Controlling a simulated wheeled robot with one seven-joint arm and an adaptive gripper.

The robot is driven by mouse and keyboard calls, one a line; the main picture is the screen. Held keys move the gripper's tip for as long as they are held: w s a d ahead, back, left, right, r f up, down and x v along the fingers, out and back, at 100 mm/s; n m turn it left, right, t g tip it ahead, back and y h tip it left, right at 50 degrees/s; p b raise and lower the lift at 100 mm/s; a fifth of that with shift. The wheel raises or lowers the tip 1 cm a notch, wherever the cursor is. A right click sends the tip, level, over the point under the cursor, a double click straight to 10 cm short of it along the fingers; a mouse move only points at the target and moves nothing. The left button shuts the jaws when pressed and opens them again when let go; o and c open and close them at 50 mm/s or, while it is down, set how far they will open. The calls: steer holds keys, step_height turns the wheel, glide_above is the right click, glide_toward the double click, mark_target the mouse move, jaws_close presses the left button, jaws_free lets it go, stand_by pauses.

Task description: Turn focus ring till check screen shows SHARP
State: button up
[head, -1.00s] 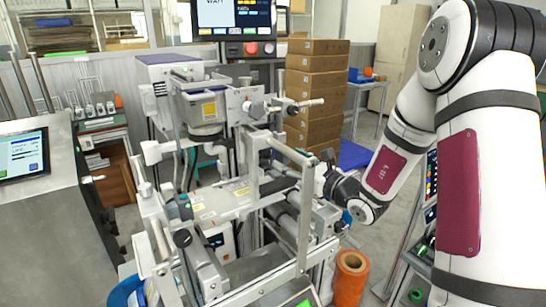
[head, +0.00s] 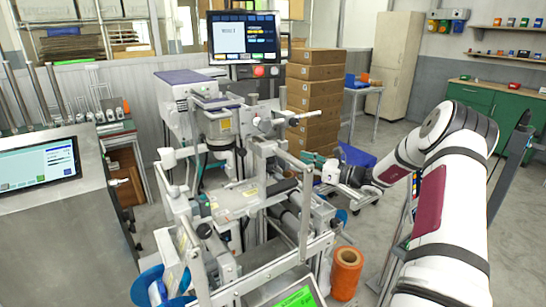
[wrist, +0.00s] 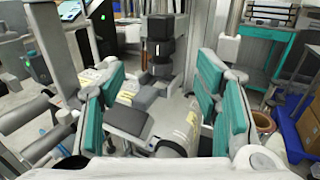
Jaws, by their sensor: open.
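The focus ring appears to be on the dark lens barrel (wrist: 160,48), which hangs upright ahead of my gripper in the wrist view. In the head view the dark barrel (head: 221,141) sits under the pale camera housing. My gripper (wrist: 162,78) is open, with teal pads left and right of the picture and nothing held between them. In the head view my gripper (head: 314,160) is right of the machine's frame, apart from the lens. A small screen (head: 297,299) glows green at the bottom edge, cut off; its text is unreadable. I cannot tell whether it is the check screen.
A machine frame (head: 305,205) with rails and posts stands between my gripper and the lens. A monitor (head: 243,37) is behind it. Stacked cartons (head: 312,90) stand behind my gripper. An orange roll (head: 346,270) is at lower right.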

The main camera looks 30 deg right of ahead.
steer(key=x, duration=1)
steer(key=shift+w, duration=0.15)
